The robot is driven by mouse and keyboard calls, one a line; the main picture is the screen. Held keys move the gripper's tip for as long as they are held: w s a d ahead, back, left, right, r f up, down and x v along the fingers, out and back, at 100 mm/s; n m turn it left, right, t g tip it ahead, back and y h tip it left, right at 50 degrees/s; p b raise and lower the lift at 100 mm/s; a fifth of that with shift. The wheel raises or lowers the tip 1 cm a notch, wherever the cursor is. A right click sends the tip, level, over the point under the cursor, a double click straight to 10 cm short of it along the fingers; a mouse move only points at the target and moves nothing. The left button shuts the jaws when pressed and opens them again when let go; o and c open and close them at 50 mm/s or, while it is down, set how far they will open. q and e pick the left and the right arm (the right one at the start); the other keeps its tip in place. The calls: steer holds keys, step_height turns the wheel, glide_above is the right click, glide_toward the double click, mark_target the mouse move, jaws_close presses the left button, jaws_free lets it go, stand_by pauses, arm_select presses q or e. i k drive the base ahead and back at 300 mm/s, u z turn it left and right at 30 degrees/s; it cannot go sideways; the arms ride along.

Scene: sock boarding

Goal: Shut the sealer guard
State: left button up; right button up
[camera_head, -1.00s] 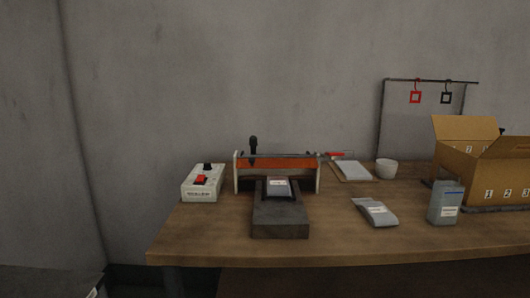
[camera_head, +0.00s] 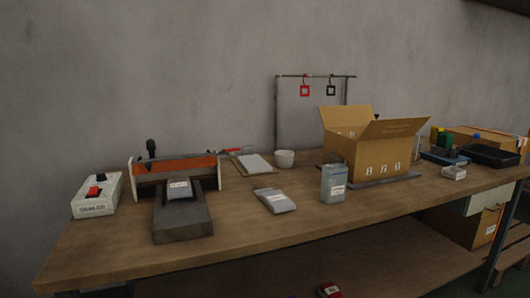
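The sealer (camera_head: 180,215) stands at the left of the wooden table, with a dark grey block bed in front and white end plates. Its orange guard (camera_head: 176,165) spans between the end plates at the back. A black knobbed handle (camera_head: 151,148) sticks up at its left part. A grey packet with a white label (camera_head: 180,189) lies on the sealer bed under the guard's front. A white control box (camera_head: 97,196) with a red switch and a black knob sits left of the sealer. Neither of my grippers shows in the head view.
An open cardboard box (camera_head: 372,158) stands mid-table, with a grey pouch (camera_head: 334,183) upright before it and a flat packet (camera_head: 273,200) lying nearby. A white cup (camera_head: 285,159) and a rack with red and black tags (camera_head: 315,76) are behind. The table's front strip is clear.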

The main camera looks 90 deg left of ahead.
mark_target(186, 163)
steer(key=z, duration=0.1)
steer(key=i, duration=0.7)
steer(key=u, duration=3.1)
steer(key=k, duration=0.85)
steer(key=u, duration=0.15)
steer(key=i, duration=0.9)
steer(key=z, duration=0.05)
